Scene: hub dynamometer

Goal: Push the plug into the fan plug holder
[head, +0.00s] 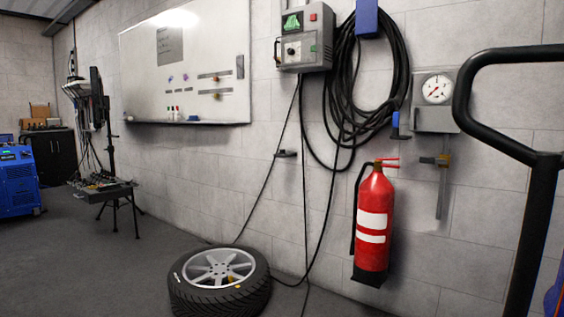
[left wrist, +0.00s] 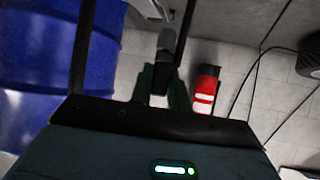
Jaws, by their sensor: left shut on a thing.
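My left gripper (left wrist: 165,72) shows only in the left wrist view. Its fingers are shut on a small dark thing with a grey end (left wrist: 166,42), which I take to be the plug; its shape is partly hidden by the fingers. In the head view a small dark bracket (head: 286,153) sits on the wall with a cable beside it. I cannot tell whether this is the fan plug holder, and no holder shows clearly in the left wrist view. My right gripper is in neither view.
A red fire extinguisher (head: 373,225) hangs on the wall, right of a wheel (head: 219,282) on the floor. Black cables hang from a grey control box (head: 304,38). A black tubular frame (head: 500,60) stands close at right. A blue drum (left wrist: 50,60) is near my left gripper.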

